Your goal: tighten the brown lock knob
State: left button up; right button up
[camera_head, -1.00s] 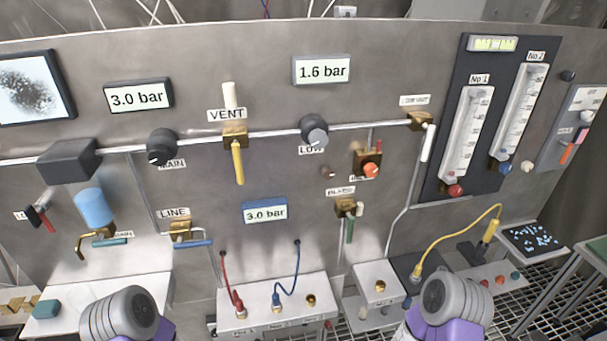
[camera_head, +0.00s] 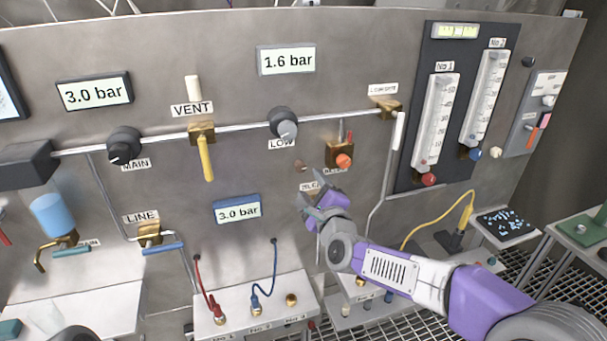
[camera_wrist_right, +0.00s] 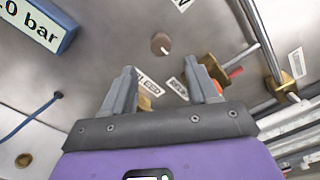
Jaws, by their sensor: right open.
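The brown lock knob (camera_head: 300,166) is a small round knob on the grey panel, left of the brass valve with the orange knob (camera_head: 344,160). In the right wrist view the brown knob (camera_wrist_right: 160,43) shows with a light mark, ahead of and between the fingertips, with a gap. My right gripper (camera_head: 322,197) is open and empty, below the brown knob in front of the panel. Its two grey fingers also show in the wrist view (camera_wrist_right: 160,72). The gripper covers much of the lower brass valve and its label. My left gripper is out of view.
The brass valve (camera_wrist_right: 212,70) is close beside the right finger in the wrist view. Below stands a white box (camera_head: 255,305) with red and blue cables.

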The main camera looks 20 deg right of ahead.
aim_at(302, 169)
jog(key=w+p, duration=0.1)
jog(key=w, duration=0.6)
jog(key=shift+w+a+r, duration=0.1)
jog(key=shift+w, duration=0.15)
jog(key=c, duration=1)
jog(key=shift+c, duration=0.2)
